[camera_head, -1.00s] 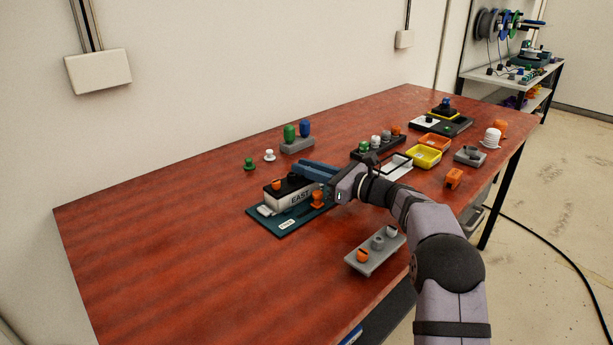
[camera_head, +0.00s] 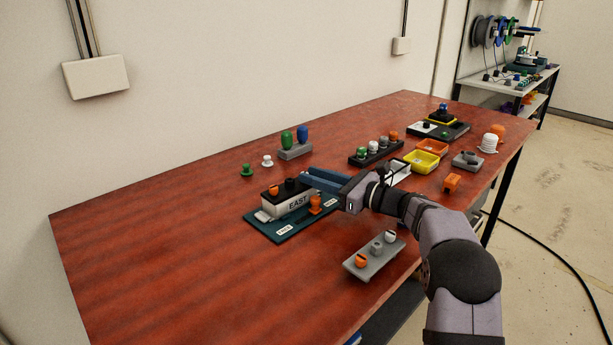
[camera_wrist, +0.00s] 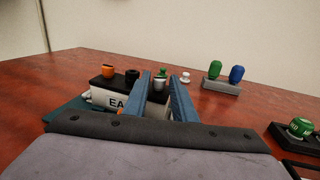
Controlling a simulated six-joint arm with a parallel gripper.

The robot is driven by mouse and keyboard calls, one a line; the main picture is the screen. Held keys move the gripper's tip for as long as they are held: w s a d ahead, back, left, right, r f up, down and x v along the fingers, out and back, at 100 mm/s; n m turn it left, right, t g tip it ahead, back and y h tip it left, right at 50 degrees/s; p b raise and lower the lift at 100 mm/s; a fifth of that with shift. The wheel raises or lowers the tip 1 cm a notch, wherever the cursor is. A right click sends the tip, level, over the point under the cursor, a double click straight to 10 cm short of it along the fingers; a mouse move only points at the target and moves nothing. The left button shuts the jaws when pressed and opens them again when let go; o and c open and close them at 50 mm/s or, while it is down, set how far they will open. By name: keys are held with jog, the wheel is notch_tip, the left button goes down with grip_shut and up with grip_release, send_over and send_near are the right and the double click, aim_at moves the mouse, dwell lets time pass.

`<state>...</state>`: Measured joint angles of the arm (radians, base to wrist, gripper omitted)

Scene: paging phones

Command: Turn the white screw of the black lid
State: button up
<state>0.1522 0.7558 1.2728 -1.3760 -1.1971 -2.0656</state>
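The white box (camera_head: 289,207) marked EAST stands on a teal base plate (camera_head: 267,233) and carries a black lid (camera_head: 282,190).
An orange piece (camera_head: 315,204) stands on the base plate's right part. A grey block with knobs (camera_head: 374,258) lies in front. A white peg (camera_head: 267,160) and a green peg (camera_head: 247,170) stand behind the box. The table's left is clear.

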jog(key=shift+v, duration=2)
jog(key=s+a+r+m+p, duration=0.1)
jog(key=a+r+p, duration=0.4)
jog(key=p, duration=0.5)
jog(key=s+a+r+m+g+p, duration=0.1)
jog(key=s+a+r+m+p, duration=0.15)
jog(key=r+p, duration=0.6)
jog(key=a+r+m+p, duration=0.1)
jog(key=a+r+p, duration=0.4)
jog(key=p, duration=0.7)
jog(key=d+f+m+t+h, duration=0.1)
jog(key=d+f+m+h, duration=0.1)
jog(key=m, duration=0.8)
jog(key=d+f+m+t+h+p, duration=0.1)
jog(key=d+f+m+h, duration=0.2)
jog(key=f+m, duration=0.4)
jog(key=d+f+m+t+h+p, duration=0.1)
jog(key=d+f+m+h, duration=0.2)
jog(key=m, duration=1)
jog(key=shift+s+d+f+m, duration=0.15)
jog(key=shift+d+f, duration=0.25)
jog(key=shift+f, duration=0.2)
jog(key=shift+w+d+f+m, duration=0.1)
jog(key=shift+d+f, duration=0.35)
jog(key=shift+f, duration=0.1)
jog(key=m, duration=0.4)
jog(key=f+m+h, duration=0.1)
jog(key=m, duration=0.2)
jog(key=shift+d, duration=0.35)
